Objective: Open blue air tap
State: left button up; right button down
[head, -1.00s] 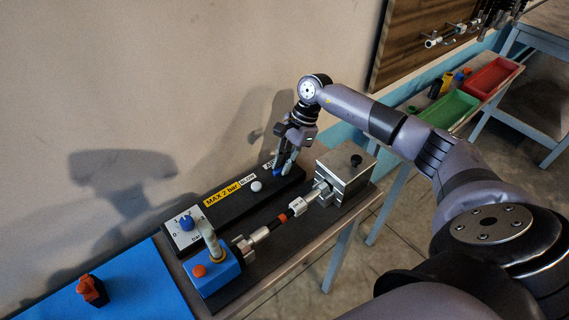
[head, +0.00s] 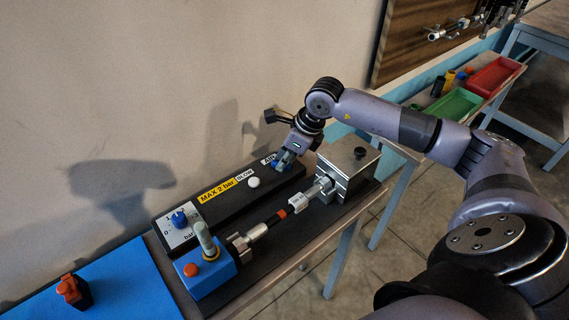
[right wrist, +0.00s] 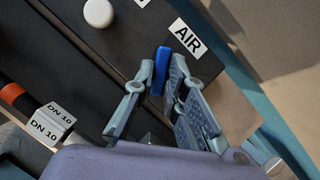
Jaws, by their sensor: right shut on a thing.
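The blue air tap (right wrist: 161,72) is a narrow blue lever beside the "AIR" label (right wrist: 185,37) on the dark panel. In the head view a bit of its blue (head: 275,163) shows at the panel's far right end, mostly hidden by my gripper. My right gripper (head: 283,161) reaches down onto it from above. In the right wrist view its fingers (right wrist: 162,65) stand on both sides of the blue lever, shut on it. How far the tap is turned cannot be told. My left gripper is not in view.
A metal block (head: 347,172) stands close to the right of my gripper. The wall is just behind.

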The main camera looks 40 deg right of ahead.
jog(key=m+b, duration=0.1)
jog(key=m, duration=0.1)
jog(key=m+h+b, duration=0.1)
jog(key=m+b, duration=0.1)
jog(key=shift+a+t+h, duration=0.15)
jog(key=shift+t+h, duration=0.15)
jog(key=shift+t, duration=0.1)
jog(key=shift+m+h+b, duration=0.4)
jog(key=shift+m+b, duration=0.25)
jog(key=shift+m, duration=0.55)
jog(key=shift+r, duration=0.1)
jog(key=c, duration=1.6)
grip_release()
jog(key=shift+s, duration=0.1)
jog(key=v, duration=1.2)
jog(key=shift+a, duration=0.1)
